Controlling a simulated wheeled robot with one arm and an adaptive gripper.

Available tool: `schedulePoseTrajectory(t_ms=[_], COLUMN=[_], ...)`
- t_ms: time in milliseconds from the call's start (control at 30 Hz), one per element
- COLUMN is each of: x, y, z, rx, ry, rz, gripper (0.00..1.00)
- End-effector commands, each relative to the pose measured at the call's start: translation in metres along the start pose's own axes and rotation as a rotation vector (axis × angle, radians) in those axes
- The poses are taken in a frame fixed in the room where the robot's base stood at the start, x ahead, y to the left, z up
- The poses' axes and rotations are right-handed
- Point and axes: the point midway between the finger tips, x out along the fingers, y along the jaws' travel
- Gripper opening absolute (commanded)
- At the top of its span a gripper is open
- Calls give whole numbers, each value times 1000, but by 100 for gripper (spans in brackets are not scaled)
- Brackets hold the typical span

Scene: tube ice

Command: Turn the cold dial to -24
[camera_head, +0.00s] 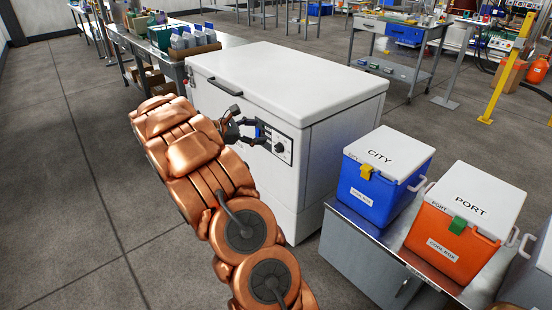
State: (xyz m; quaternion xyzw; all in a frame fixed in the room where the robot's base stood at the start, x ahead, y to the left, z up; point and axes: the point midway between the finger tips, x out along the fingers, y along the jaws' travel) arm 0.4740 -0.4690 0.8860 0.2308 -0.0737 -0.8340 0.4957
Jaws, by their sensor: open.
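The white chest freezer (290,70) stands in the middle with its lid closed. A small control panel (287,157) is on its front right side, with a round black dial (279,148) on it. The dial's markings are too small to read, so its setting cannot be told. My gripper (262,137) is open at the left part of the panel, just left of the dial. My copper arm reaches up from the lower middle and hides part of the freezer front. I cannot tell whether a finger touches the panel.
A blue CITY cool box (377,198) and an orange PORT cool box (445,249) stand on a grey cabinet (345,250) at right, close to the freezer. A bench (222,45) with bottles stands behind at left. The floor at left is clear.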

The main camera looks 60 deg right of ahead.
Motion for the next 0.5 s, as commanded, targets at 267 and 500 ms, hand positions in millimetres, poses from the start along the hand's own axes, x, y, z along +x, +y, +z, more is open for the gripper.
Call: schedulePoseTrajectory(t_ms=[267,500], x=[66,113], y=[32,48], z=[-89,-160], rx=[-170,-306], ry=[-126,-218], rz=[99,172], gripper=[70,70])
